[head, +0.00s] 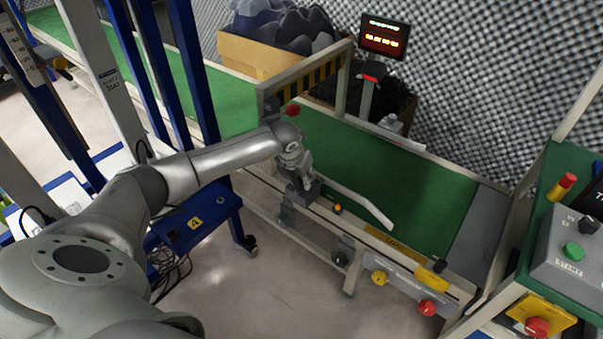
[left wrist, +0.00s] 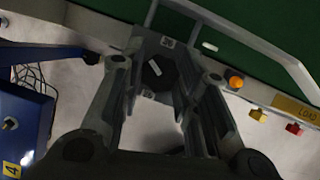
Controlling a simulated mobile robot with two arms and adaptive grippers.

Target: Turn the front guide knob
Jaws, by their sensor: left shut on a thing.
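The front guide knob (left wrist: 153,74) is black with a white line. In the left wrist view it sits on a grey bracket between my left gripper's fingers (left wrist: 165,72). The gripper is shut on it, one finger on each side. In the head view my left gripper (head: 303,187) is at the conveyor's near rail, and hides the knob there. A pale guide bar (head: 358,202) runs over the green belt (head: 390,180) beside the gripper. My right gripper is not in view.
Another black knob (head: 340,258) sits lower along the rail. A yellow button (head: 379,278) and a red button (head: 427,307) are on the front panel. A blue cart (head: 200,215) stands left of the conveyor. A control box (head: 570,250) is at right.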

